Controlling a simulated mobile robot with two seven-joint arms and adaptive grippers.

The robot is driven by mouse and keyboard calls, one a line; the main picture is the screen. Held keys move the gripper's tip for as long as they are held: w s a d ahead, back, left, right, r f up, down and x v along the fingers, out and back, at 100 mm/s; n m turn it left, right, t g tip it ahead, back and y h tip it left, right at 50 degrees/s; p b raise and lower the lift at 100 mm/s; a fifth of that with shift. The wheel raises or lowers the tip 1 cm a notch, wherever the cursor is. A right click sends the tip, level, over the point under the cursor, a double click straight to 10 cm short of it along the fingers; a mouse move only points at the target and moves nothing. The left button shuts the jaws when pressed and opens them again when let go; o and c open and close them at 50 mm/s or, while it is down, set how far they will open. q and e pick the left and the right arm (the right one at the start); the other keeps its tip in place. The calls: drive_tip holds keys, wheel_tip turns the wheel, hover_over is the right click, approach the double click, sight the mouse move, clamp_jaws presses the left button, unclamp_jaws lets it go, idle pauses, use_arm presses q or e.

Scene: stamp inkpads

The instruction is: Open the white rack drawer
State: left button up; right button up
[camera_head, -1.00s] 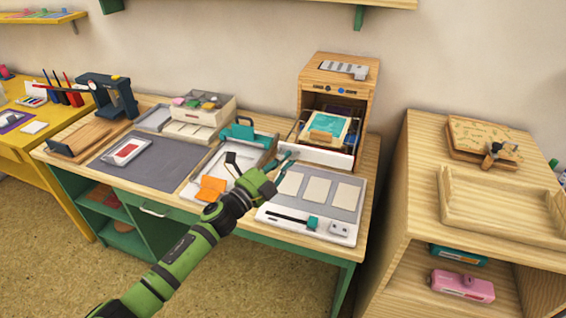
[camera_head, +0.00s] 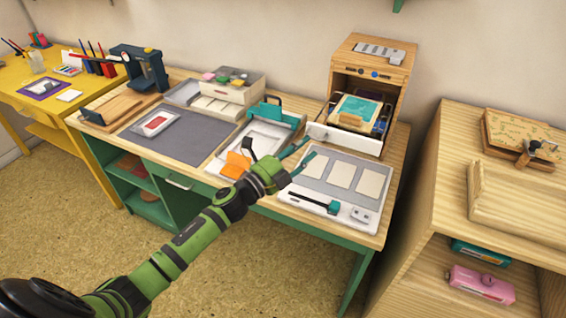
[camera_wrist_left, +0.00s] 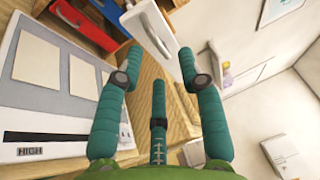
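The white-fronted drawer (camera_head: 345,140) of the wooden rack (camera_head: 368,68) stands pulled out at the back right of the desk, with a teal-and-cream box and other items inside. In the left wrist view its white front (camera_wrist_left: 153,30) and handle (camera_wrist_left: 156,40) lie just beyond my fingertips. My left gripper (camera_head: 306,150) is in front of the drawer's left part, over the desk. Its teal fingers are spread, and the left gripper (camera_wrist_left: 160,60) shows empty space between them. I see no contact with the handle. My right gripper is not in view.
A light board with cream cards (camera_head: 335,205) lies below and right of the gripper. A white tray with an orange piece (camera_head: 237,163) is to its left. A wooden cabinet (camera_head: 455,200) stands to the right, across a gap.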

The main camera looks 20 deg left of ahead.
use_arm(q)
drive_tip(key=v, duration=0.8)
drive_tip(key=shift+s, duration=0.25)
drive_tip(key=shift+a, duration=0.15)
drive_tip(key=s+a+f+n+g+y, duration=0.2)
drive_tip(key=s+f+n+y, duration=0.15)
drive_tip(key=f, duration=0.75)
drive_tip(key=s+a+f+n+g+y, duration=0.25)
drive_tip(key=f+n, duration=0.25)
drive_tip(key=f, duration=0.6)
drive_tip(key=s+a+f+n+g+y, duration=0.15)
drive_tip(key=s+f+n, duration=0.25)
drive_tip(key=f, duration=0.7)
drive_tip(key=s+d+f+n+g+y, duration=0.15)
drive_tip(key=s+f+n+g, duration=0.35)
drive_tip(key=s+f, duration=0.85)
drive_tip(key=s+d+f+n+g, duration=0.1)
drive_tip(key=s+d+f+g, duration=0.1)
drive_tip(key=s, duration=0.5)
drive_tip(key=s+d+f+n+g, duration=0.1)
drive_tip(key=s+f+g, duration=0.1)
drive_tip(key=s, duration=0.5)
drive_tip(key=s+d+f+n+g, duration=0.1)
drive_tip(key=s+d+f+g, duration=0.1)
drive_tip(key=s, duration=0.5)
drive_tip(key=shift+s+d+f+n+h, duration=0.3)
drive_tip(key=shift+f+n, duration=0.05)
drive_tip(key=shift+f, duration=0.1)
